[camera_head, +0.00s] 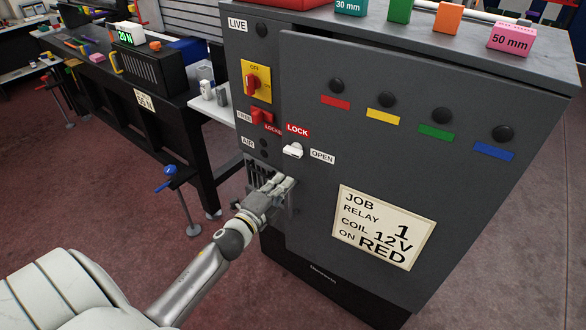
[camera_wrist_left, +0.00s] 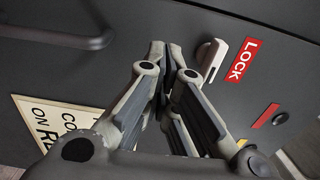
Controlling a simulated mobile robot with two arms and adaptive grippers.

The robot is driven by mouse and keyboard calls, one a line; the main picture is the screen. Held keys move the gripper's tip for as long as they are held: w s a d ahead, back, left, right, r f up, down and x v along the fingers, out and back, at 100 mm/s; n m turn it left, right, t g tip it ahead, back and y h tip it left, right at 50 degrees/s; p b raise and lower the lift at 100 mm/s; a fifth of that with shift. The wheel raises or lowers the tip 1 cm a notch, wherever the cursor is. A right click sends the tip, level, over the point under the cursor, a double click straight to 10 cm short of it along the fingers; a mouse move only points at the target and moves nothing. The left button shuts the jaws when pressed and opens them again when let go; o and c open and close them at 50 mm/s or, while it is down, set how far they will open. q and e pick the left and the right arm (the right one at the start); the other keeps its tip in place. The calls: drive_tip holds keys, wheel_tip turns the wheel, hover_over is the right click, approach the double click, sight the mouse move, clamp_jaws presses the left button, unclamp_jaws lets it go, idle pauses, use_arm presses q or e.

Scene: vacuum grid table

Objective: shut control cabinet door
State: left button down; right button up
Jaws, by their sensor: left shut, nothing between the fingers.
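The dark grey control cabinet (camera_head: 262,60) stands at the centre and right of the head view. Its door (camera_head: 375,160) carries a row of black knobs and a job card (camera_head: 385,228). A white latch lever (camera_head: 293,151) sits at the door's left side between LOCK and OPEN labels; it also shows in the left wrist view (camera_wrist_left: 213,60). My left gripper (camera_head: 287,182) is shut and empty, just below the lever near the door's left edge. I cannot tell whether it touches the door, or whether the door is fully flush. My right gripper is not in view.
A yellow-backed rotary switch (camera_head: 256,82) and a red FREE/LOCKED switch (camera_head: 262,117) sit left of the door. Coloured blocks, including a pink one (camera_head: 511,39), stand on the cabinet top. A long dark bench (camera_head: 170,120) stands at left. A curved dark bar (camera_wrist_left: 75,42) shows in the left wrist view.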

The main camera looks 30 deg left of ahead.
sight(298, 165)
use_arm(q)
drive_tip(key=shift+w+p, duration=0.3)
drive_tip(key=shift+w, duration=2.7)
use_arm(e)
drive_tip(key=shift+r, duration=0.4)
use_arm(q)
drive_tip(key=shift+a, duration=0.1)
